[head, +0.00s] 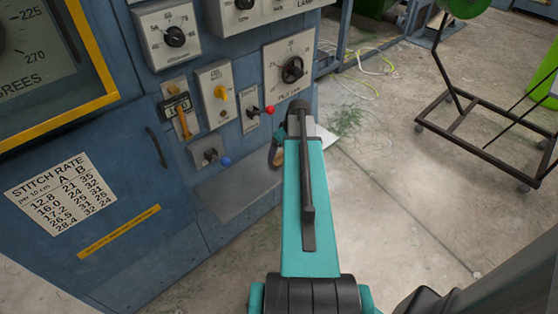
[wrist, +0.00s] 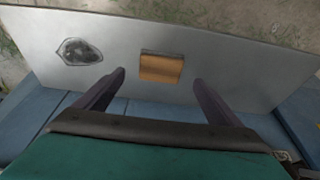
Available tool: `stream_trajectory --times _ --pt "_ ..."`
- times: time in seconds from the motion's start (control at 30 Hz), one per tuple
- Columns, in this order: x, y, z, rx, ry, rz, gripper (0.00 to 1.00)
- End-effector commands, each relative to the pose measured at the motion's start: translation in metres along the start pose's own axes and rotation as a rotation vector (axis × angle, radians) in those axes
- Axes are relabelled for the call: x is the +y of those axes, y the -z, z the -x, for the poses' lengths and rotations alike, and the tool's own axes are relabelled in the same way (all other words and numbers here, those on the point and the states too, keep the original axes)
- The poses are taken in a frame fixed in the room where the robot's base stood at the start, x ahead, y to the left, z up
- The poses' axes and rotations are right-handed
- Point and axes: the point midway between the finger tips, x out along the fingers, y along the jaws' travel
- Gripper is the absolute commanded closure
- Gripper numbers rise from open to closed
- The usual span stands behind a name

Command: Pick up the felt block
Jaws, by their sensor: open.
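The felt block (wrist: 161,69) is a small orange-brown block with a dark strip along its far edge. In the wrist view it lies on a plain grey shelf (wrist: 225,72). My gripper (wrist: 159,78) is open, with one dark finger on each side of the block's near end. The fingers look apart from the block, and how high they are above the shelf is hard to tell. In the head view my teal arm reaches toward the shelf (head: 232,190) and hides most of the gripper; I cannot clearly make out the block there.
The blue machine cabinet (head: 120,225) with knobs and levers rises behind the shelf. A black wheeled frame (head: 480,130) stands at the right. The concrete floor between is mostly clear.

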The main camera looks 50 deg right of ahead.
Motion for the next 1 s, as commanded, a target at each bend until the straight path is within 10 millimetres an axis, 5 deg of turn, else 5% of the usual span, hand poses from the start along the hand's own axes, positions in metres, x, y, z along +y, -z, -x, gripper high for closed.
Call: stream_trajectory --times 0.6,1.0 --pt "-0.001 0.001 -0.048 0.0 0.001 0.001 0.12" --pt "-0.002 0.001 -0.052 0.0 0.001 0.002 0.12"
